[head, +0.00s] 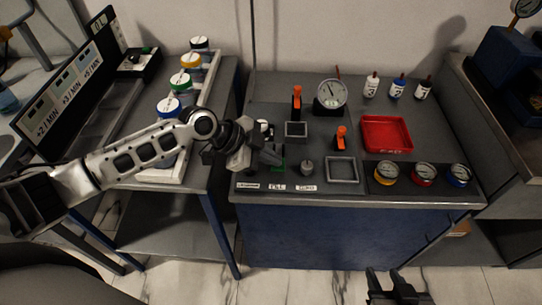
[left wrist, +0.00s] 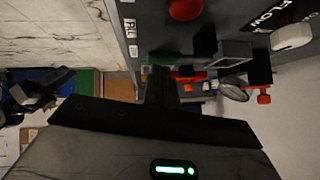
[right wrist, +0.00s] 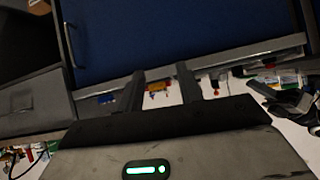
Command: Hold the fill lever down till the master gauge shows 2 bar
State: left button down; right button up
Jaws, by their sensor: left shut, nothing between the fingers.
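The master gauge (head: 331,93), a white round dial, stands at the back middle of the bench. Its needle points up and to the left; its figures are too small to read. A green part (head: 278,168), apparently the fill lever, sits behind the FILL label (head: 277,187) and is mostly hidden by my left gripper. My left gripper (head: 275,158) is shut and empty, its tips at or just above the green part. In the left wrist view the tips (left wrist: 161,75) overlap the green part (left wrist: 165,57); contact is unclear. My right gripper (head: 397,286) is open and empty, in front of the bench.
Orange-handled levers (head: 297,100) (head: 341,136), a grey knob (head: 306,168) and a square frame (head: 342,170) stand near the left gripper. Jars line the left bench.

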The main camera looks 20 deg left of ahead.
jog(key=shift+d, duration=0.1)
